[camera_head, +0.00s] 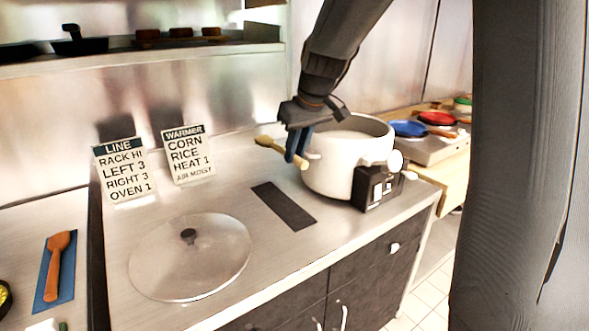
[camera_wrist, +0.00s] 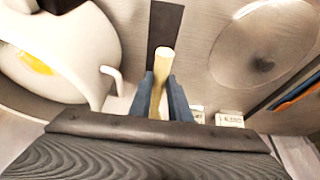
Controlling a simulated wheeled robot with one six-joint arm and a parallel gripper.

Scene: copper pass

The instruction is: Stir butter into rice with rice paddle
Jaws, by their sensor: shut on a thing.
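My gripper (camera_head: 297,157) is shut on the pale wooden rice paddle (camera_head: 268,142), just left of the rice pot and outside its rim. The paddle slants across the blue fingers, one end out to the left and the other toward the pot wall. In the wrist view, my gripper (camera_wrist: 163,92) has one end of the paddle (camera_wrist: 164,60) standing between its fingers. The white rice pot (camera_head: 335,175) is open, with pale rice (camera_head: 345,135) inside. The wrist view shows the pot (camera_wrist: 100,45) at left, with yellow butter (camera_wrist: 35,62) lying on the rice.
A clear round lid (camera_head: 205,265) lies on the counter at front left. A dark strip (camera_head: 284,206) lies between lid and pot. Two signs (camera_head: 187,153) (camera_head: 121,170) lean at the back. An orange spoon (camera_head: 54,265) lies on a blue mat. Coloured pans (camera_head: 408,128) stand beyond the pot.

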